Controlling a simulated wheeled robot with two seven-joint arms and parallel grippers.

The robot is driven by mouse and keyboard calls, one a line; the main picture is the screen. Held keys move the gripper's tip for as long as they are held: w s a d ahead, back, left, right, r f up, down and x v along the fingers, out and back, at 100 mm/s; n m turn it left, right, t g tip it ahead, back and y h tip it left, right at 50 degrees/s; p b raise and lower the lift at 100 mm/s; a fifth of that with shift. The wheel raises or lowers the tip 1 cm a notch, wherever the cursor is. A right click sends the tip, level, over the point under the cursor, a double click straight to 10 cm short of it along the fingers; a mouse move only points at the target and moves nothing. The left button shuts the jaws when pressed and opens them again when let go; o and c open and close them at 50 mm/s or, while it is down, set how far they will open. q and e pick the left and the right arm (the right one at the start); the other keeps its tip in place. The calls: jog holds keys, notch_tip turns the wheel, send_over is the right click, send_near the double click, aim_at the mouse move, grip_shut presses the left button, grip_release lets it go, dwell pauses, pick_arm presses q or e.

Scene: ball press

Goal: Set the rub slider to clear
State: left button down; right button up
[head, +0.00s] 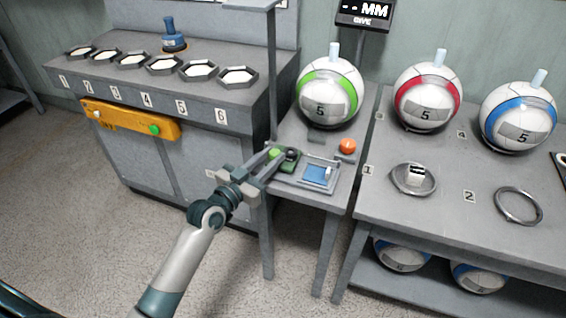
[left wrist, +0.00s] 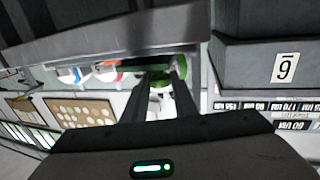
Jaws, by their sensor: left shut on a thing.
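My left gripper (head: 277,160) reaches in from the lower left over the small side table (head: 338,200). Its jaws are shut on a small part at the table's left edge, which I take to be the rub slider's knob. A green piece (head: 274,153) and a dark round knob (head: 292,154) show right at the fingertips. In the left wrist view the green piece (left wrist: 183,76) sits by the finger ends. The fingers hide much of the slider, and I cannot read its setting. My right gripper is not in view.
A tray with a blue pad (head: 316,174) lies just right of the gripper, with an orange ball (head: 348,146) behind it. A green-striped ball (head: 330,92) stands at the back. The numbered counter (head: 150,90) is left; another table (head: 450,215) is right.

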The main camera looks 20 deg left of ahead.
pick_arm(q)
jog(key=shift+a, duration=1.2)
jog(key=shift+w+a, duration=0.1)
jog(key=shift+a, duration=0.15)
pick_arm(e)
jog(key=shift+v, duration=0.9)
pick_arm(q)
jog(key=shift+r, duration=0.1)
jog(key=c, duration=1.4)
grip_release()
jog(key=shift+a, duration=0.2)
jog(key=shift+c, duration=0.2)
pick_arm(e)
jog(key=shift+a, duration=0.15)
pick_arm(q)
jog(key=shift+s, duration=0.2)
